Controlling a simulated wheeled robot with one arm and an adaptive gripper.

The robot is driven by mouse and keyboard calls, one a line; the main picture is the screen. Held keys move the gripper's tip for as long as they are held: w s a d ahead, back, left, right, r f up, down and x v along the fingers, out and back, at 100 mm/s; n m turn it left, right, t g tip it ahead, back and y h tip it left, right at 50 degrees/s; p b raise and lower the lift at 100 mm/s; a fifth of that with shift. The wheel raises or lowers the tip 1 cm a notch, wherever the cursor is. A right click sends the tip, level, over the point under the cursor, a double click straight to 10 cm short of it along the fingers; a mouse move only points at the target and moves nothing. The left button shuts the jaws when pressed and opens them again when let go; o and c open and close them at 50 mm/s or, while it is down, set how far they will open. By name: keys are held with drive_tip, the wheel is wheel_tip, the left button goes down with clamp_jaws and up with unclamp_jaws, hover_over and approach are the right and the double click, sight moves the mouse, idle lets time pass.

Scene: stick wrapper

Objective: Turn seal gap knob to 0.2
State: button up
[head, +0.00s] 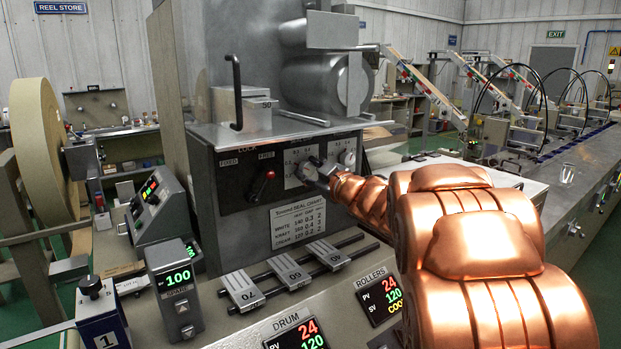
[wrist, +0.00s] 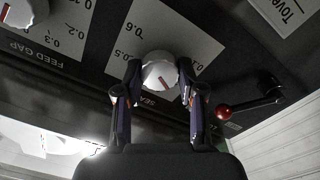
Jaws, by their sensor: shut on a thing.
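The seal gap knob (wrist: 160,76) is a round pale knob with a red mark, on a white scale plate (wrist: 152,24) showing 0.6 and 0.5 upside down. The red mark points toward the lower right in the wrist view; I cannot tell which value it meets. My gripper (wrist: 160,70) has a finger on each side of the knob and is shut on it. The "SEA" part of the label shows between the fingers. In the head view my gripper (head: 321,171) reaches the knob (head: 307,168) on the dark panel, partly hiding it.
The feed gap knob (head: 347,157) sits close to the right, with its plate at left in the wrist view. A red-tipped lock lever (head: 263,184) is left of the seal gap knob, its tip near "FREE". A seal chart (head: 298,215) hangs below. Sliders (head: 285,270) stand in front.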

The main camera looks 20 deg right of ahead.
drive_tip(key=shift+f+n+b, duration=0.1)
drive_tip(key=shift+n+b, duration=0.25)
drive_tip(key=shift+n, duration=0.25)
drive_tip(key=o, duration=1.1)
drive_tip(key=shift+o, duration=0.2)
drive_tip(key=shift+s, duration=0.1)
drive_tip(key=s+d, duration=0.2)
drive_tip(key=s, duration=0.9)
drive_tip(key=shift+s, duration=0.3)
